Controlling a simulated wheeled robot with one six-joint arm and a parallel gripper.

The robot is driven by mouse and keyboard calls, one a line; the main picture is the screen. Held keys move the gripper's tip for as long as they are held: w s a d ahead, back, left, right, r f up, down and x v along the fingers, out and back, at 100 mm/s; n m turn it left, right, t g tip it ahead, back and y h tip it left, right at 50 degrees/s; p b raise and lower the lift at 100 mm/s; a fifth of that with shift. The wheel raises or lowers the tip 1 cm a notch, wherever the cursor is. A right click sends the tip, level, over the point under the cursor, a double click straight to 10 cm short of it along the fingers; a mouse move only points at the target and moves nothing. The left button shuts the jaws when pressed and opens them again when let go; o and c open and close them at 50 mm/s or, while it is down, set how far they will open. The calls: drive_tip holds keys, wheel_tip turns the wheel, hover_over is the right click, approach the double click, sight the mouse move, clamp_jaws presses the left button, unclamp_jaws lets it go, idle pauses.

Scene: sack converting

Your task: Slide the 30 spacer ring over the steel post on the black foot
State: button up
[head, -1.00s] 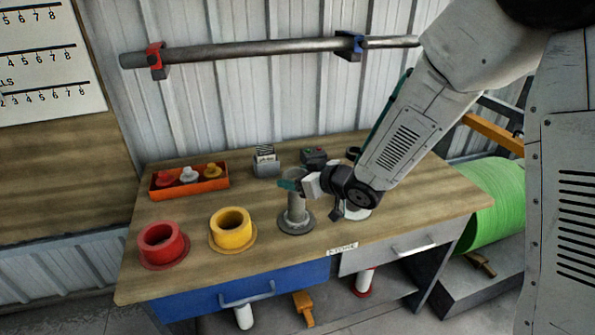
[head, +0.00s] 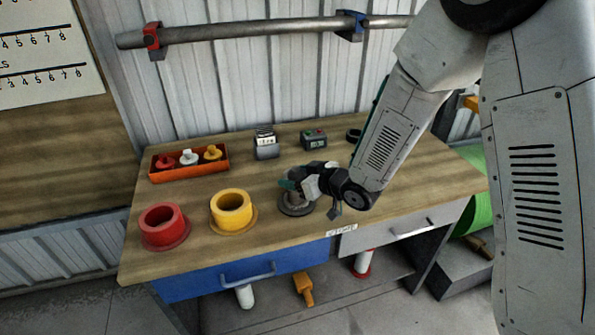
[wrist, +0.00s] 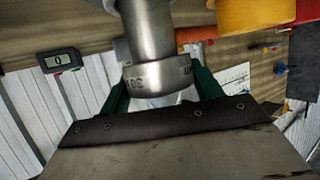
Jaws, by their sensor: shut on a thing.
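My gripper (head: 290,184) is shut on the 30 spacer ring (wrist: 158,76), a grey metal band with upside-down markings in the wrist view, between green fingers. The steel post (wrist: 150,32) runs in line with the ring and meets its lower opening. How far the post reaches through is hidden. In the head view the black foot (head: 296,210) stands on the bench just below my gripper, and the gripper hides most of the post and ring.
The yellow ring (head: 232,212) and red ring (head: 163,226) stand left of the foot. An orange tray (head: 190,174) with small knobbed parts lies behind them. A card holder (head: 266,148) and a small display (head: 314,139) stand at the back. The wooden bench front is clear.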

drive_tip(key=shift+f, duration=1.2)
drive_tip(key=o, duration=1.4)
drive_tip(key=shift+c, duration=0.2)
drive_tip(key=v, duration=0.8)
drive_tip(key=shift+w, duration=0.1)
